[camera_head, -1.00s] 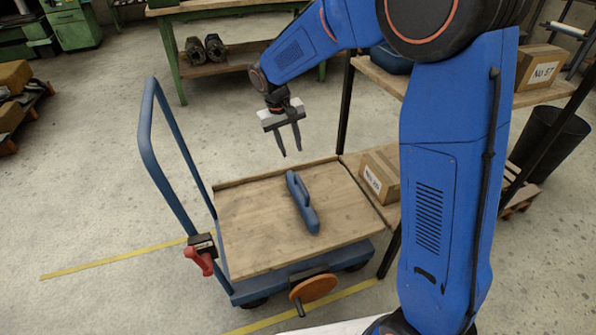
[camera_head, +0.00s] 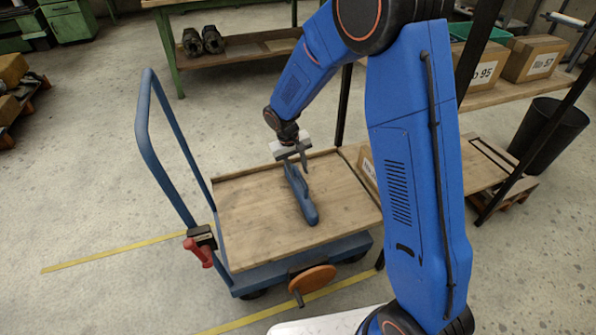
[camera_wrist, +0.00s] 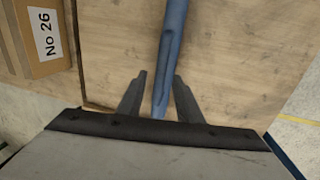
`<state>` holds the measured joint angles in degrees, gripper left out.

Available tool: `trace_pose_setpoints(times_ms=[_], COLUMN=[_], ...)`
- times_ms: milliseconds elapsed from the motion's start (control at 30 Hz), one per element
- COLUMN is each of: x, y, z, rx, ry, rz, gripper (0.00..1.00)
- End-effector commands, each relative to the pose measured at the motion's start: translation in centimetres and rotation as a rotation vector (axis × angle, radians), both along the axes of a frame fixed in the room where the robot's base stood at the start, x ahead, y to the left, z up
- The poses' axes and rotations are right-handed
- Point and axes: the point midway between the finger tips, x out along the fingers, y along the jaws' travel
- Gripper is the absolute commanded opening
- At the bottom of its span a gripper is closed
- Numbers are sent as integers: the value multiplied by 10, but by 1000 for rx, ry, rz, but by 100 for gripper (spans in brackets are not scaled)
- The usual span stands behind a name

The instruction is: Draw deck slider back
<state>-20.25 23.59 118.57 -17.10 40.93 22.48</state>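The deck slider (camera_head: 306,206) is a blue bar with a raised handle, on the wooden deck (camera_head: 250,215) of a blue cart. My gripper (camera_head: 296,168) is over its far end. In the wrist view the slider's blue bar (camera_wrist: 171,45) runs down between the two dark fingers of my gripper (camera_wrist: 158,78). The fingers are apart, with a gap on both sides of the bar. I cannot tell how far the fingertips are above the deck.
The cart's tall blue push handle (camera_head: 152,150) rises at the left. A red lever (camera_head: 198,250) and an orange handwheel (camera_head: 312,279) sit on its near side. A cardboard box labelled No 26 (camera_wrist: 42,35) stands beside the deck. A shelf with boxes (camera_head: 485,66) is at the right.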

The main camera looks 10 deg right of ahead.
Motion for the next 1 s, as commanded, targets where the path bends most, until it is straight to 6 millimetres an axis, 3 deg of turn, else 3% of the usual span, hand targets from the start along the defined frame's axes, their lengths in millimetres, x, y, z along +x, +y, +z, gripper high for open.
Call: trace_pose_setpoints(times_ms=[367, 400, 533, 833, 1000], x=[0, 0, 0, -1, -5], y=[-1, -1, -1, 4, 27], z=[-6, -6, -6, -6, -6], rx=[0, 0, 0, 0, 0], ry=[0, 0, 0, -1, 0], rz=[0, 0, 0, 1, 4], gripper=[33, 30, 0, 0, 0])
